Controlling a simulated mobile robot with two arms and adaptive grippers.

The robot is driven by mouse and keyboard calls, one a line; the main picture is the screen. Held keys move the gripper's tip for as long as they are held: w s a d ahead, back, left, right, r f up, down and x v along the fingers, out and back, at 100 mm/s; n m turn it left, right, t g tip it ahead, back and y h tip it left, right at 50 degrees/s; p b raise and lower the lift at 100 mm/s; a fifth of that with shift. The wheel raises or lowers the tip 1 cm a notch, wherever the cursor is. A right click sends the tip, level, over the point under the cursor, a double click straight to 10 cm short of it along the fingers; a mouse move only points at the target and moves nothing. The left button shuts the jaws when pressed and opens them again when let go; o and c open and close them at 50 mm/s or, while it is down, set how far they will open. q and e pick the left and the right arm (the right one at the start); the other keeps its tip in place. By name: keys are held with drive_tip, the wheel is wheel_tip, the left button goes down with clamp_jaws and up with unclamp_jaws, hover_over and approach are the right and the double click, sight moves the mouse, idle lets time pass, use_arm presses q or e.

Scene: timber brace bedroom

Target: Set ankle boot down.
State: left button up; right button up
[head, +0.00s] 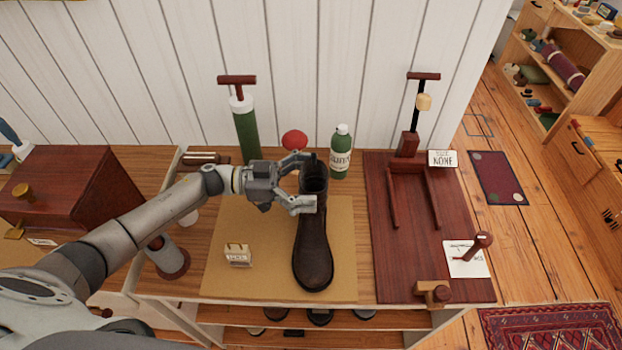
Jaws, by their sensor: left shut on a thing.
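A dark brown ankle boot (312,245) stands upright over the tan mat (344,282) on the wooden bench, with its toe toward the front edge. I cannot tell whether its sole touches the mat. My left gripper (308,180) comes in from the left and is shut on the boot's upper shaft, near its opening. One finger shows at the front left of the shaft and the other at its back left. My right gripper is not in view.
A green pump (246,128), a red ball (294,140) and a green bottle (341,155) stand behind the boot. A small labelled box (238,255) is at its left. A dark red board (385,268) with a wooden boot jack lies to the right.

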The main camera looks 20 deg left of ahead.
use_arm(q)
drive_tip(key=o, duration=1.7)
drive_tip(key=b+v, duration=0.2)
drive_tip(key=v, duration=0.5)
drive_tip(key=shift+a, duration=0.25)
drive_tip(key=shift+s+r, duration=0.15)
